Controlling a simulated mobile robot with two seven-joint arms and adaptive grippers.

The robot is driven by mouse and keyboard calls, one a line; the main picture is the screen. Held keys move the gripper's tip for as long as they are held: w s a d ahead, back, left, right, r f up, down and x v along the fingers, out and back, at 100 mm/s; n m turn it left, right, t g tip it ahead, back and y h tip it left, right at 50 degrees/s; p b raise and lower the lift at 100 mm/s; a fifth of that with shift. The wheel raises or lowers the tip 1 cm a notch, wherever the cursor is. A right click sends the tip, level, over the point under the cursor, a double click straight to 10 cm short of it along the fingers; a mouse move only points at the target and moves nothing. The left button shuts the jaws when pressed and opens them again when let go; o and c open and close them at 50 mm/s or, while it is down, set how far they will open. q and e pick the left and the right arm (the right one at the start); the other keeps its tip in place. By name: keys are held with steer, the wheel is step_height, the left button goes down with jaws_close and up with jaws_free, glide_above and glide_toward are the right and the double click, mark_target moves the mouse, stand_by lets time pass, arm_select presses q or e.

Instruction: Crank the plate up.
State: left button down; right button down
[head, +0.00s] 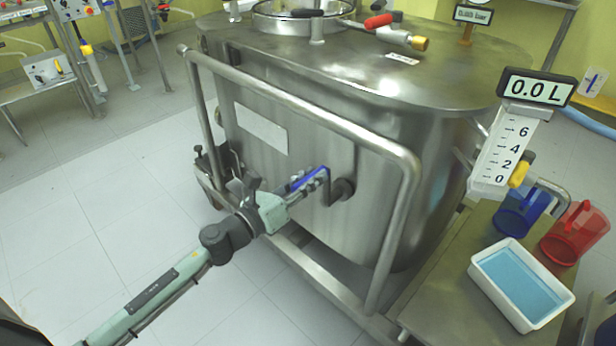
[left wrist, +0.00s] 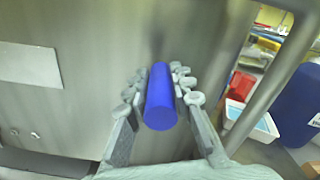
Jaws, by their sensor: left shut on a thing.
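The crank on the front of the steel reactor (head: 300,90) has a blue handle (head: 303,180), a dark arm (head: 329,190) and a round hub (head: 345,190). My left gripper (head: 308,182) is shut on the blue handle, which sticks out toward me. In the left wrist view the blue handle (left wrist: 160,100) lies between the two grey fingers of my left gripper (left wrist: 161,90). The handle is to the left of the hub in the head view. I cannot make out a plate moved by the crank. My right gripper is not in view.
A bent steel rail (head: 300,105) runs around the reactor front, close to my left arm. At right, a bench holds a white tray (head: 484,267) of blue liquid, a blue jug (head: 521,212) and a red jug (head: 574,235). A display (head: 537,88) reads 0.0 L.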

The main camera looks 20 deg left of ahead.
arm_select(q)
steer(key=shift+s+d+f, duration=0.1)
steer(key=shift+s+d, duration=0.05)
steer(key=shift+d, duration=0.2)
steer(key=c, duration=1.5)
jaws_free()
steer(key=shift+o, duration=0.9)
steer(key=shift+a, duration=0.15)
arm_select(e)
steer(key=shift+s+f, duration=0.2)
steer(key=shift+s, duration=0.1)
arm_select(q)
steer(key=v, duration=1.1)
steer(key=shift+s+a, duration=0.15)
steer(key=shift+s, duration=0.25)
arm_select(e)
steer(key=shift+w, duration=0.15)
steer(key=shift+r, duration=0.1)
